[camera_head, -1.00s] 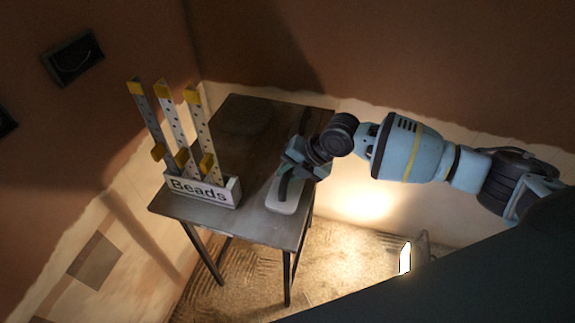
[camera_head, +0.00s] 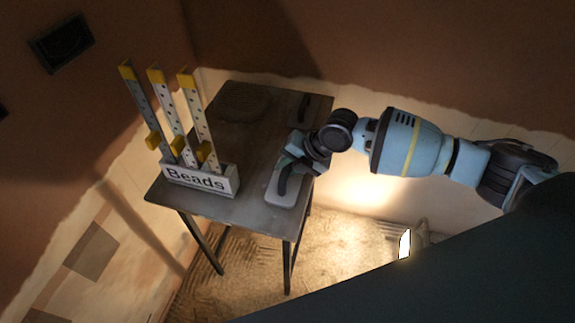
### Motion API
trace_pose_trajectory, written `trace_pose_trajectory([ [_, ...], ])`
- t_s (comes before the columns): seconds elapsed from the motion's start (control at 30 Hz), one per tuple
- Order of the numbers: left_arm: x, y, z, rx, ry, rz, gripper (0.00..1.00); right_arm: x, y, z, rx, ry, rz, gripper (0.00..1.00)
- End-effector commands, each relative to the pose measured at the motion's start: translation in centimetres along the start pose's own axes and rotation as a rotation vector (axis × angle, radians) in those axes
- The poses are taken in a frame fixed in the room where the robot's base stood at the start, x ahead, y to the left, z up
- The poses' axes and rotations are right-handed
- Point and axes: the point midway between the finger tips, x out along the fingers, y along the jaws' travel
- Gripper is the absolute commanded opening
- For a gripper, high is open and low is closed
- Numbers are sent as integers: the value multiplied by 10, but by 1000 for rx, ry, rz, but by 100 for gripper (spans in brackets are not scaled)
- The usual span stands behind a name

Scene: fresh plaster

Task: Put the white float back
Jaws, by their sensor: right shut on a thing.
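The white float (camera_head: 281,198) is a pale flat plate with a dark handle, at the right front edge of the small dark table (camera_head: 233,137). My right gripper (camera_head: 286,177) is over it and shut on its handle. The fingers hide part of the float, and I cannot tell if its plate touches the tabletop. My left gripper is not in view.
A white box labelled "Beads" (camera_head: 201,179) stands at the table's left front, holding upright perforated strips (camera_head: 167,113) with yellow ends. A dark round patch (camera_head: 243,101) and a dark narrow item (camera_head: 305,106) lie at the back. A bright lamp (camera_head: 405,243) is low at right.

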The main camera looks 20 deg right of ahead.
Motion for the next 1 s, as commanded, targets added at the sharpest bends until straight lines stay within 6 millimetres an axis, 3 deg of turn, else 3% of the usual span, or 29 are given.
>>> trace_pose_trajectory([
  [0.4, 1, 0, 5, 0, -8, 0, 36, 2, -1, 0, -1, 0, 1, 1],
  [0.43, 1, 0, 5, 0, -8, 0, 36, 2, -1, 0, -1, 0, 1, 23],
  [0.6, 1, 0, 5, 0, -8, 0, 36, 2, -1, 0, 0, 0, 1, 45],
  [1.0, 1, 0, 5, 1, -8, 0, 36, 2, -2, 0, 0, 0, -1, 45],
])
